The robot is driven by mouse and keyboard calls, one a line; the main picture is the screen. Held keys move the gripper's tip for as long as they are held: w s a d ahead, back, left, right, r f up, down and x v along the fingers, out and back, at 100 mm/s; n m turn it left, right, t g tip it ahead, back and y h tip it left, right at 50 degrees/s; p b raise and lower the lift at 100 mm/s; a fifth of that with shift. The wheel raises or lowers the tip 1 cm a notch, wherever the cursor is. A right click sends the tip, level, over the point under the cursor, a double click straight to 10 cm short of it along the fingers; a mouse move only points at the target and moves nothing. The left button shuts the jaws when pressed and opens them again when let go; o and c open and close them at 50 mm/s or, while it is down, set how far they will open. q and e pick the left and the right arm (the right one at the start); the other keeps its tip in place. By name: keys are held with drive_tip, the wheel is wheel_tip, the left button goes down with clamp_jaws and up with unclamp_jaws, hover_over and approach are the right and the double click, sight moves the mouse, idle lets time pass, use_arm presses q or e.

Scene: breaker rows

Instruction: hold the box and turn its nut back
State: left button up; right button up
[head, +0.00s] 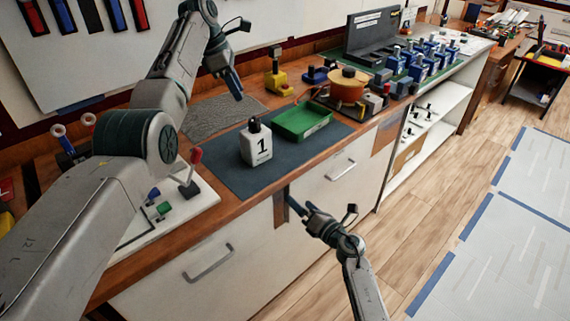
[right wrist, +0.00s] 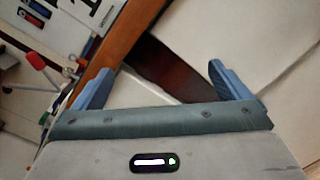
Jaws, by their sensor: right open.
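The box (head: 256,147) is white with a black "1" on its front. It stands upright on the dark mat (head: 225,176) on the workbench. A black nut-like part (head: 254,125) sits on its top. My left gripper (head: 236,86) hangs above the bench behind the box, apart from it. Its fingers are seen edge-on, so its opening cannot be told. My right gripper (head: 297,204) is low in front of the drawers, below the bench edge and right of the box. In the right wrist view it (right wrist: 163,82) is open with nothing between its fingers.
A green tray (head: 301,122) stands right of the box. An orange round pot (head: 348,84) and a yellow device (head: 277,76) are behind it. A white board (head: 165,215) with a red-topped lever is at the left. Several blue breakers stand farther along the bench.

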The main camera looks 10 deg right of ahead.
wheel_tip(320, 180, up, 8)
drive_tip(key=w+a+n+y, duration=0.1)
drive_tip(key=w+a+n, duration=0.1)
drive_tip(key=n, duration=0.8)
approach(262, 146)
drive_tip(key=x, duration=1)
drive_tip(key=shift+w+a+f, duration=0.1)
drive_tip(key=shift+w+a, duration=0.05)
drive_tip(key=shift+w, duration=0.15)
